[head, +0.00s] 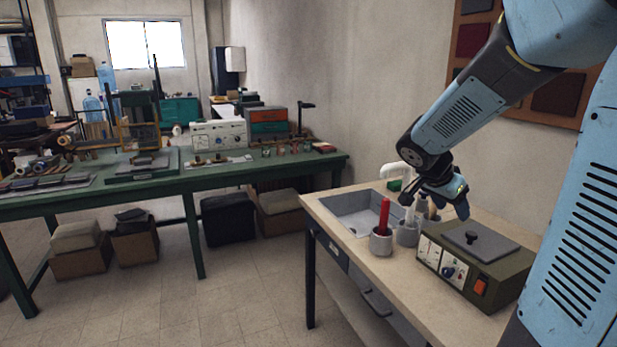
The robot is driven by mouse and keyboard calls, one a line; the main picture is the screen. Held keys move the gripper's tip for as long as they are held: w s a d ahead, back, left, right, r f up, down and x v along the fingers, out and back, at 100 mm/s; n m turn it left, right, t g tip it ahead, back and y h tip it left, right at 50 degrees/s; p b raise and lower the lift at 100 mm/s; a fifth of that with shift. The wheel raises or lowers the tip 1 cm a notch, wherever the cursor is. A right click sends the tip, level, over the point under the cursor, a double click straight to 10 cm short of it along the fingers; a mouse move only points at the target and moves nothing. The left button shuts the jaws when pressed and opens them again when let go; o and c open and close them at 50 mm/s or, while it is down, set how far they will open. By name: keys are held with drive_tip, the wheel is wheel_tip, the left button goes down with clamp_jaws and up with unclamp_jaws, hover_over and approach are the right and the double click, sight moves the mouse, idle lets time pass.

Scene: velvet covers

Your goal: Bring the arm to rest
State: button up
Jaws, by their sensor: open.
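My blue arm (470,105) reaches down from the upper right of the head view. My gripper (437,212) hangs at its end above the wooden side bench, open and with nothing seen between its fingers. It is over or close to the grey cups behind the olive control box (475,265). From this angle I cannot tell its exact height, or whether it touches anything. The gripper partly hides the tools and cups behind it.
A grey cup (381,243) holds a red-handled tool, and another grey cup (407,233) stands beside it. A grey sink (347,206) is sunk into the bench (400,277). A long green workbench (170,186) with several items stands left; open floor (245,295) lies between.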

drive_tip(key=s+a+r+n+t+y, duration=0.1)
drive_tip(key=s+a+r+n+y, duration=0.2)
drive_tip(key=s+a+n, duration=0.4)
drive_tip(key=s+a+r+n+t+y, duration=0.2)
drive_tip(key=s+a+n, duration=0.4)
drive_tip(key=s+a, duration=0.3)
drive_tip(key=shift+s+r+n+y, duration=0.4)
drive_tip(key=shift+s+r+y, duration=0.15)
drive_tip(key=shift+s+y, duration=0.6)
drive_tip(key=shift+s, duration=0.1)
